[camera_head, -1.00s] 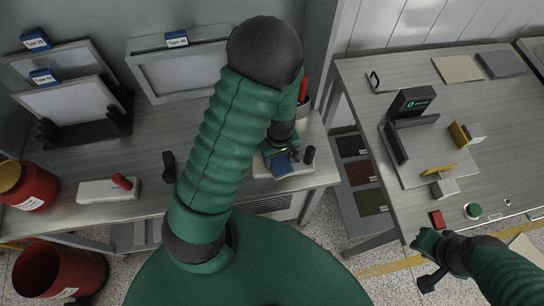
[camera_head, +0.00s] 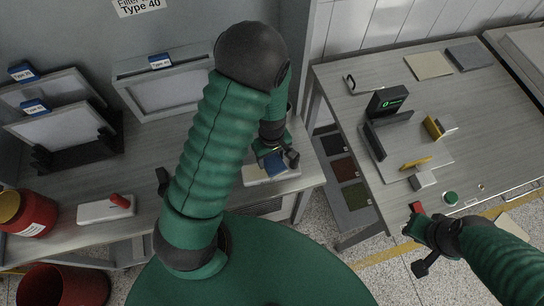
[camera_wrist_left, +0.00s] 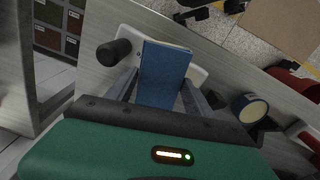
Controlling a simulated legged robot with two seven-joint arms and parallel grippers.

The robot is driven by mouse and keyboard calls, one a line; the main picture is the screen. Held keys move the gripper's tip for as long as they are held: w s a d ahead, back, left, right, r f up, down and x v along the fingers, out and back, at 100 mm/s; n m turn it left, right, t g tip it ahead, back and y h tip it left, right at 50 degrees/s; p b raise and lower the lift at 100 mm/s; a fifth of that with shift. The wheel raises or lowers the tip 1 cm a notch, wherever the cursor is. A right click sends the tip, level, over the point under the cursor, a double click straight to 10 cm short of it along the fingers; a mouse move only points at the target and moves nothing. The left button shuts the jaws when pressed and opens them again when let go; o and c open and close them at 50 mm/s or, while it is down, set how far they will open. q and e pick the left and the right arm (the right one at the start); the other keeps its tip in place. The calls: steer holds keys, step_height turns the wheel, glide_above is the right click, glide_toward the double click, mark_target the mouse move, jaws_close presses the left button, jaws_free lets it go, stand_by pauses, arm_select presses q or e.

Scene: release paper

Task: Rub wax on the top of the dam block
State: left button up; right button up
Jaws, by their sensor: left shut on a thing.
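My left gripper (camera_head: 270,150) is shut on a flat blue block (camera_wrist_left: 164,72), one finger on each side in the left wrist view. The blue block also shows in the head view (camera_head: 275,167). It is over a white board (camera_head: 258,178) with a black knob (camera_wrist_left: 114,52) near the left table's right end; I cannot tell whether they touch. On the right table, small pale blocks (camera_head: 424,180) and yellow pieces (camera_head: 432,127) sit around a light plate. I cannot tell which is the dam block. My right gripper (camera_head: 412,228) is by a red block (camera_head: 417,208); its jaws are unclear.
A black device (camera_head: 388,101) with a green display stands on the right table (camera_head: 340,90). A green button (camera_head: 451,198) is near its front edge. Framed screens, a white board with a red handle (camera_head: 106,208) and a red jar (camera_head: 27,214) are on the left table.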

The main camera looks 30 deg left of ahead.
mark_target(272, 159)
arm_select(q)
steer(key=shift+r, duration=0.2)
arm_select(e)
steer(key=shift+r, duration=0.2)
arm_select(q)
steer(key=shift+r, duration=0.1)
arm_select(e)
steer(key=shift+r, duration=0.1)
